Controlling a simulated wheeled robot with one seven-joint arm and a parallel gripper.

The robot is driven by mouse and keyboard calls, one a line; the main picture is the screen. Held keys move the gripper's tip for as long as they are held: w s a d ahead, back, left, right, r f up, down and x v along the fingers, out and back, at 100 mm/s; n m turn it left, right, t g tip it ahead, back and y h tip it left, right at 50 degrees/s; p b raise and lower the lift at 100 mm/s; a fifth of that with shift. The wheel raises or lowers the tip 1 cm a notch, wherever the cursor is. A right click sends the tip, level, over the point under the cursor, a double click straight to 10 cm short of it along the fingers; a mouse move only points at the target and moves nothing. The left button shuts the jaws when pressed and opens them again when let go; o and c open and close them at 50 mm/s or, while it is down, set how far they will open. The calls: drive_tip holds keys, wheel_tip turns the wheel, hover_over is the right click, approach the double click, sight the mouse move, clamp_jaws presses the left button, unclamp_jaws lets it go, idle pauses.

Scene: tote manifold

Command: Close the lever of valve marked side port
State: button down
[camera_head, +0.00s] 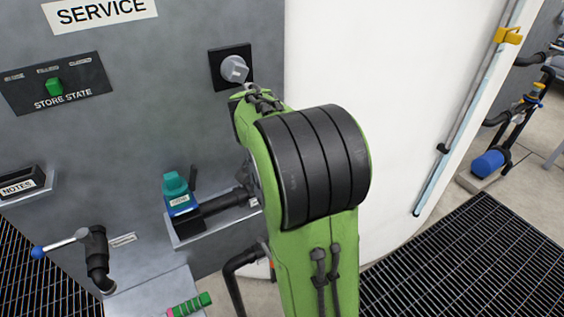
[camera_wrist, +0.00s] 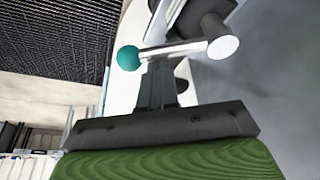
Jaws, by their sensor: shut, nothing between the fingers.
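In the wrist view a valve lever (camera_wrist: 178,49) runs as a pale bar from a white round hub (camera_wrist: 222,44) on the right to a teal ball knob (camera_wrist: 128,58) on the left. My gripper (camera_wrist: 158,66) is shut and empty, its dark fingertips at the lever bar between knob and hub. I cannot tell whether they touch it. No "side port" marking is readable in either view. In the head view my green arm hides the gripper and this lever. Another lever (camera_head: 62,243), with a blue ball end, sits on a black valve (camera_head: 97,255) at lower left.
A teal and blue device (camera_head: 178,195) stands on a small shelf (camera_head: 220,225). A white curved wall (camera_head: 415,90) and floor grating (camera_head: 480,270) lie right.

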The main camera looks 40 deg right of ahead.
drive_tip(key=m, duration=0.1)
drive_tip(key=a+m+g, duration=0.1)
drive_tip(key=shift+s+a+m, duration=0.3)
drive_tip(key=shift+s+m, duration=0.05)
drive_tip(key=shift+m, duration=0.05)
drive_tip(key=a+m, duration=0.2)
drive_tip(key=m, duration=0.1)
drive_tip(key=shift+s+a+g+p, duration=0.1)
drive_tip(key=shift+s+g+p, duration=0.1)
drive_tip(key=shift+g+p, duration=0.15)
